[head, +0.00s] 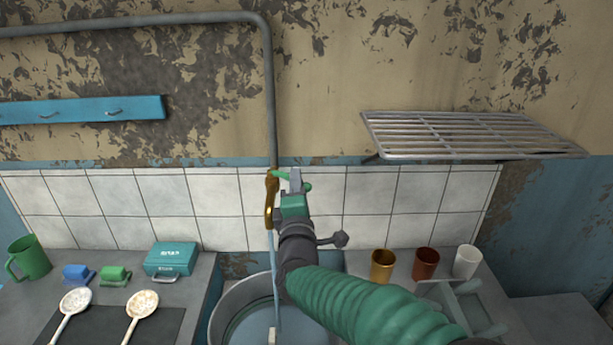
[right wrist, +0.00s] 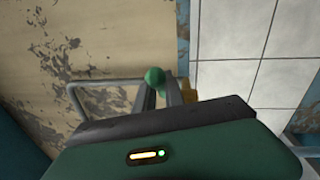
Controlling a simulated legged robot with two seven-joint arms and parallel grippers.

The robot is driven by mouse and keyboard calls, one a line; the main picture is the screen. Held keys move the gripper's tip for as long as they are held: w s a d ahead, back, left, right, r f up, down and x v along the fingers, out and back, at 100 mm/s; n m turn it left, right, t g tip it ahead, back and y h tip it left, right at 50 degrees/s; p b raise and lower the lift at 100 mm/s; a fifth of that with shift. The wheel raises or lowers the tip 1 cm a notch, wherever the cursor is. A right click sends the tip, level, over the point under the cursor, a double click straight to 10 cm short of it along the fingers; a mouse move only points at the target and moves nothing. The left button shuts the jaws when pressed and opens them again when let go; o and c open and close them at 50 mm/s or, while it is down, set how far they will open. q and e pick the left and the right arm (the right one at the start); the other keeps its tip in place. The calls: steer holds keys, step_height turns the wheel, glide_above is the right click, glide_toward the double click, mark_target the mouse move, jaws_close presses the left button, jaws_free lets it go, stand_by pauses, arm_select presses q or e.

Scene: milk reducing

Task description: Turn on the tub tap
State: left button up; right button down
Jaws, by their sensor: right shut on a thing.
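The brass tap (head: 271,200) is on the tiled wall at the end of a grey pipe, with a green handle (head: 281,175). A pale blue stream (head: 273,255) runs from its spout down into the round metal tub (head: 222,312). My right gripper (head: 295,182) is at the tap and is shut on the handle. In the right wrist view, the handle's round green end (right wrist: 155,76) shows at the fingertips (right wrist: 160,94), with a bit of brass behind. My right arm hides part of the tub. My left gripper is not in view.
A wire rack (head: 470,135) juts from the wall at right. Gold (head: 383,266), brown (head: 425,264) and white (head: 467,262) cups stand on the right counter. A teal box (head: 172,259), green mug (head: 29,257) and two spoons (head: 75,301) (head: 142,303) are at left.

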steer(key=shift+a+f, duration=0.1)
steer(key=shift+f, duration=0.15)
steer(key=c, duration=1.6)
jaws_free()
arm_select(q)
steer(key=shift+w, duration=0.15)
arm_select(e)
steer(key=shift+o, duration=0.8)
steer(key=shift+w, duration=0.15)
